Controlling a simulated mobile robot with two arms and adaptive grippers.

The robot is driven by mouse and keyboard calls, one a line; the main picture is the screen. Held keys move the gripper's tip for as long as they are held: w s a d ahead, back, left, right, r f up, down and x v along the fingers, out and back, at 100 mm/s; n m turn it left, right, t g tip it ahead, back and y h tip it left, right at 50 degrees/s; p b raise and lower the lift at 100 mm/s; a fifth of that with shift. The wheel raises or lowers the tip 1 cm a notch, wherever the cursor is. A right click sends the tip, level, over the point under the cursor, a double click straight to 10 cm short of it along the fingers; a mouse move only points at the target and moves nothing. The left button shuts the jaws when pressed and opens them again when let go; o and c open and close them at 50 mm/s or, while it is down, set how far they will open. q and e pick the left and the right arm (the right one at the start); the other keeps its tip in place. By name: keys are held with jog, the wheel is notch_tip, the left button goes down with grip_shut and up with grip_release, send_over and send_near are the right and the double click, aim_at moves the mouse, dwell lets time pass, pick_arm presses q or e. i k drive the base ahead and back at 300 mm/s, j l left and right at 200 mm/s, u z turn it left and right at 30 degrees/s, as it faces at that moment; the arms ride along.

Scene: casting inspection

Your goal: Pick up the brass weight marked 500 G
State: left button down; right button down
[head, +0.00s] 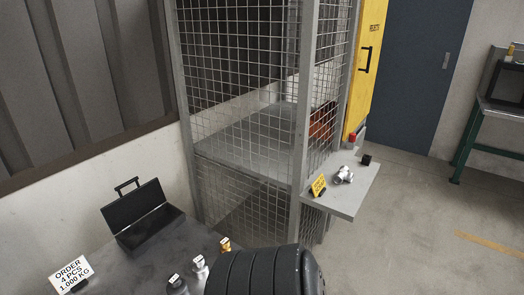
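A small brass weight (225,244) stands on the dark table at the bottom of the head view, near the table's far right edge. Its marking is too small to read. A silver weight (199,264) and a darker grey weight (177,284) stand nearer to me and to its left, in a slanting row. Each has a small pale label on top. A large dark ribbed shape fills the bottom centre, close to the weights, and hides part of the table. Neither of my grippers is in view.
An open black case (150,232) and an order sign (74,274) reading "ORDER 4 PCS 1.000 KG" stand on the table (122,274). A wire mesh cage (302,120) rises behind. A grey shelf (346,202) on its right holds a yellow tag and small metal parts. Open floor lies right.

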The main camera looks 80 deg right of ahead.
aim_at(225, 246)
jog(key=z, duration=2.2)
jog(key=k+j+z, duration=0.1)
jog(key=z, duration=0.15)
